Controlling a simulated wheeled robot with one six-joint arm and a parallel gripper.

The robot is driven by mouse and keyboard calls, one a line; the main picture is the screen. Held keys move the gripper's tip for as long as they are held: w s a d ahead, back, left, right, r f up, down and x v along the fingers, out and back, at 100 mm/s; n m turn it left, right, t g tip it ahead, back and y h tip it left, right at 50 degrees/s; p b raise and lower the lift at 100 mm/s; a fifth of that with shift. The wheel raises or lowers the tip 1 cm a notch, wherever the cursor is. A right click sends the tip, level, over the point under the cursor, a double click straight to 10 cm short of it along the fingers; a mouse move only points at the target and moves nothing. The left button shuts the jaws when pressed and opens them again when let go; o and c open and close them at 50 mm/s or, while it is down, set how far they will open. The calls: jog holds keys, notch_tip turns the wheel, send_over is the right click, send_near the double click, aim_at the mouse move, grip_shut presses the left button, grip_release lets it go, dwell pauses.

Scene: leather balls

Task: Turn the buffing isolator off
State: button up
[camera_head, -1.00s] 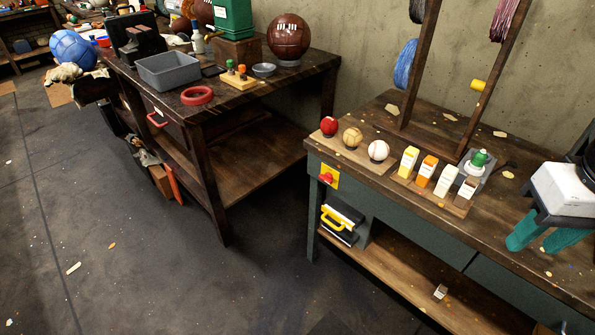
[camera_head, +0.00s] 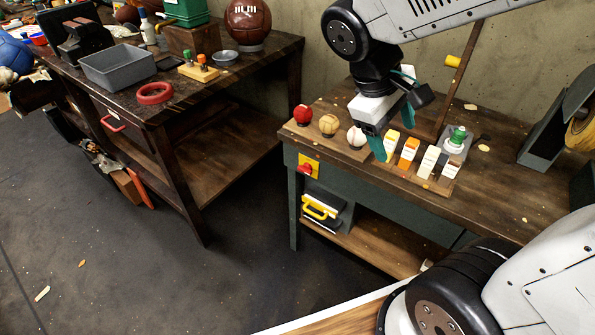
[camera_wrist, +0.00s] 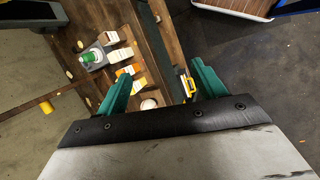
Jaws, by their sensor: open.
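The isolator (camera_head: 308,167) is a yellow plate with a red knob on the front face of the green workbench (camera_head: 345,187), near its left corner. The knob's exact setting is too small to read. My gripper (camera_head: 392,128) has teal fingers, spread apart and empty. It hangs above the bench top near the white ball, to the right of and higher than the isolator. In the wrist view the open fingers (camera_wrist: 160,72) show over the bench edge; I cannot make out the isolator there.
Red, tan and white balls (camera_head: 328,125) stand on a board at the bench's left. Several small cartons (camera_head: 409,152) and a green-topped grey device (camera_head: 456,142) stand right of them. A yellow-handled case (camera_head: 321,210) sits below the isolator. Floor left of the bench is clear.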

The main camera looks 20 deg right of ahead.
jog(key=w+f+n+h, duration=0.4)
jog(key=w+f+n, duration=0.1)
jog(key=w, duration=0.4)
jog(key=n+t+h, duration=0.2)
jog(key=n+t, duration=0.7)
jog(key=n, duration=0.7)
send_near(304, 169)
jog(key=x, duration=0.7)
jog(key=shift+w+d+f, duration=0.15)
jog(key=shift+d+f, duration=0.05)
jog(key=shift+d, duration=0.05)
jog(key=c, duration=1)
jog(key=shift+o, duration=0.2)
